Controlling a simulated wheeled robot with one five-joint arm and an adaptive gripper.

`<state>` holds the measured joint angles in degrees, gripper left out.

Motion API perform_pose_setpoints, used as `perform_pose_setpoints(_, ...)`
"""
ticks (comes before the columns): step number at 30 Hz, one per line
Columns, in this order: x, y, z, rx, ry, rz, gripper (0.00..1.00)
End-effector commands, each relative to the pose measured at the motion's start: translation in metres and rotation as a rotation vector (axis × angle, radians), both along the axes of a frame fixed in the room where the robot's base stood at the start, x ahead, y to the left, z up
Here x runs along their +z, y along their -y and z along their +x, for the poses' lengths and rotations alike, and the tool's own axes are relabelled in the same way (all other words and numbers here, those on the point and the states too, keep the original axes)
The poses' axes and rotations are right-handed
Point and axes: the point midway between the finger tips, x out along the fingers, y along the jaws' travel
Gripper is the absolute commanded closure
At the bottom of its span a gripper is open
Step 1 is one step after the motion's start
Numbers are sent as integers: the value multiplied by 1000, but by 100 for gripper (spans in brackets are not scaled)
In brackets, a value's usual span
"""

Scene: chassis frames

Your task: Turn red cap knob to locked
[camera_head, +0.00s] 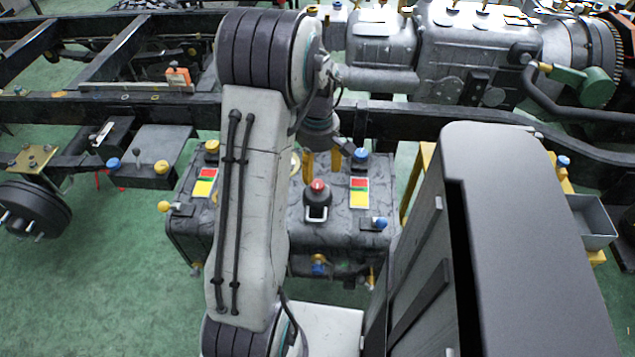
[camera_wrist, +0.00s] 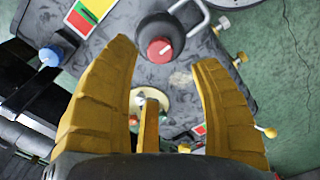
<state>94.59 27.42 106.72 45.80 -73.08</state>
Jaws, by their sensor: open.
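The red cap knob (camera_head: 318,186) sits on a dark cylindrical fitting with a light metal loop, on top of the dark grey tank (camera_head: 345,243). In the wrist view the red cap (camera_wrist: 160,49) shows beyond and between my fingertips, apart from them. In the head view my arm hides most of the gripper; parts of yellow fingers show behind the arm. The lock position of the knob cannot be read.
Red-and-yellow labels (camera_head: 359,190) and several blue and yellow caps (camera_head: 361,154) stand on the tank around the knob. Dark chassis rails (camera_head: 420,117) run behind it. A grey metal tray (camera_head: 593,220) is at the right. Green floor (camera_head: 110,270) is open at the lower left.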

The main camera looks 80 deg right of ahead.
Motion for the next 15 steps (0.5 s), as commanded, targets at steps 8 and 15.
perform_pose_setpoints(8,-37,-1,0,-1,1,4,43)
perform_pose_setpoints(15,-58,0,0,-1,0,2,43)
